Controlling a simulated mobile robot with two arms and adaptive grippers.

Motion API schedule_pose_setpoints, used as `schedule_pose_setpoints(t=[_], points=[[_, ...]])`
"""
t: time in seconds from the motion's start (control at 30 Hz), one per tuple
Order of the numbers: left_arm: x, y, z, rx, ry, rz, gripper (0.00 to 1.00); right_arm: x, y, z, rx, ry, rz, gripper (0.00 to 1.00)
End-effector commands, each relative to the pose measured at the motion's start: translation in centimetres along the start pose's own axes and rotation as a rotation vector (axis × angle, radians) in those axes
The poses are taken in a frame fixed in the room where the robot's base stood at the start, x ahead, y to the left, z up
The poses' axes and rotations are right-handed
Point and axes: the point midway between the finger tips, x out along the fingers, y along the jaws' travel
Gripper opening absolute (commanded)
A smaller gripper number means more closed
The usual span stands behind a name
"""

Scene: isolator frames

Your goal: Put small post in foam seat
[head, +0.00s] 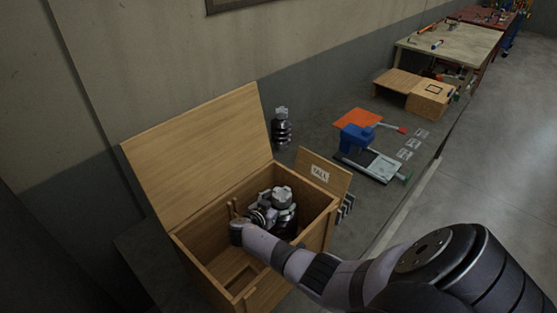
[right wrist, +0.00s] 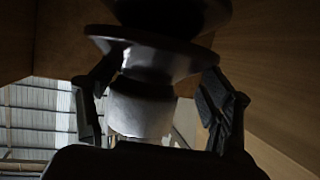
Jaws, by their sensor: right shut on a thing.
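The held post, which I take to be the small post, shows its pale grey cap (head: 283,196) inside the open wooden box (head: 205,255) in the head view. My right gripper (head: 262,216) reaches into the box beside it. In the right wrist view my right gripper (right wrist: 160,110) has its two dark fingers on either side of the post's pale neck (right wrist: 140,110), below a wide dark disc. The gripper is shut on the post. Whether the post touches the box floor is hidden. No foam can be made out. My left gripper is not in view.
The raised lid (head: 200,150) stands at the back left. A panel labelled TALL (head: 322,176) rises at the box's right side. A dark ribbed post (head: 282,132) stands behind.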

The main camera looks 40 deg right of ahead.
Motion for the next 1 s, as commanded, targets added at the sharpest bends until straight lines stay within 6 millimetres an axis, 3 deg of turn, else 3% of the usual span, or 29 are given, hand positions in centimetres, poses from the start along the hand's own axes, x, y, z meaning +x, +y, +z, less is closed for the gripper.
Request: schedule_pose_setpoints(t=[0.03,0.13,0.5,0.87,0.9,1.0], points=[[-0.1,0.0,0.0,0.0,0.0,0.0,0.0,0.1,-0.3,-0.8,0.005,0.015,-0.003,0.13],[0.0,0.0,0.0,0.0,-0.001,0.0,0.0,0.1,-0.3,-0.5,0.005,0.015,-0.003,0.13],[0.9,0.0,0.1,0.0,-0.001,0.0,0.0,1.3,-0.4,2.2,0.003,0.015,-0.003,0.13],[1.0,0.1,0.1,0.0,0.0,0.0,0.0,1.4,-0.4,2.7,0.004,0.014,-0.004,0.13],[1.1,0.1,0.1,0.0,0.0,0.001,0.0,1.4,0.0,3.6,0.0,-0.001,0.0,0.75],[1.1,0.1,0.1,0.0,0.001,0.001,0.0,1.4,0.0,3.6,-0.001,-0.001,0.0,0.82]])
